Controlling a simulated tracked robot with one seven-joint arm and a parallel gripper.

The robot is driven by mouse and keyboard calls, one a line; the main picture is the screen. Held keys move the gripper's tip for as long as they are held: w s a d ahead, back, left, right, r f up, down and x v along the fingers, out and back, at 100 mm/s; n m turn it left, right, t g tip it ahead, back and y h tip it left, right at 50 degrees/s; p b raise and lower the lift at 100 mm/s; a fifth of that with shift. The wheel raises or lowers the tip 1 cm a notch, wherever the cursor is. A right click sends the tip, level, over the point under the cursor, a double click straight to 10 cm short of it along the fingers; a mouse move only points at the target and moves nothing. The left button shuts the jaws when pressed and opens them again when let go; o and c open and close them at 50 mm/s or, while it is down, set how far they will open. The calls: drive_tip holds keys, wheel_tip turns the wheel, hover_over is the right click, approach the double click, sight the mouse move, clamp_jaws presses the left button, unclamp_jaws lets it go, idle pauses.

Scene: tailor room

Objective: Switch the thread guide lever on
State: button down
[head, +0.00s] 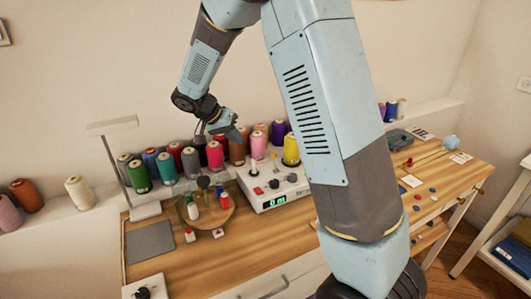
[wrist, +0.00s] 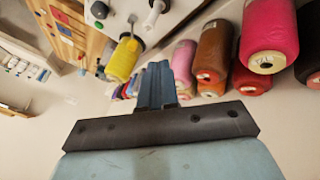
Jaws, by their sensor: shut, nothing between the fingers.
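A white winding machine (head: 272,199) with a green lit display (head: 275,201) stands on the wooden table. On its top are a white spindle (head: 254,168), a dark knob (head: 274,184) and a yellow thread cone (head: 291,150). I cannot tell for sure which small part is the thread guide lever. My gripper (head: 234,133) is shut and empty above and behind the machine, near the row of cones, apart from the machine. In the wrist view its fingers (wrist: 155,85) are closed together, with the machine's white top (wrist: 135,12) at the upper edge and the yellow cone (wrist: 124,60) left of the fingers.
A lamp (head: 113,127) stands further left. Buttons and papers lie at the right.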

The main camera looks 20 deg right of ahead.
drive_tip(key=shift+w+a+f, duration=0.15)
drive_tip(key=shift+w+f, duration=0.05)
drive_tip(key=shift+f, duration=0.1)
drive_tip(key=x, duration=1)
drive_tip(key=shift+s+d+r, duration=0.15)
drive_tip(key=shift+s+d, duration=0.1)
drive_tip(key=shift+d, duration=0.35)
drive_tip(key=shift+s+d+r, duration=0.2)
drive_tip(key=shift+s+d, duration=0.1)
drive_tip(key=shift+d, duration=0.3)
drive_tip(key=shift+s+d+r, duration=0.1)
drive_tip(key=shift+s+d, duration=0.15)
drive_tip(key=shift+d, duration=0.4)
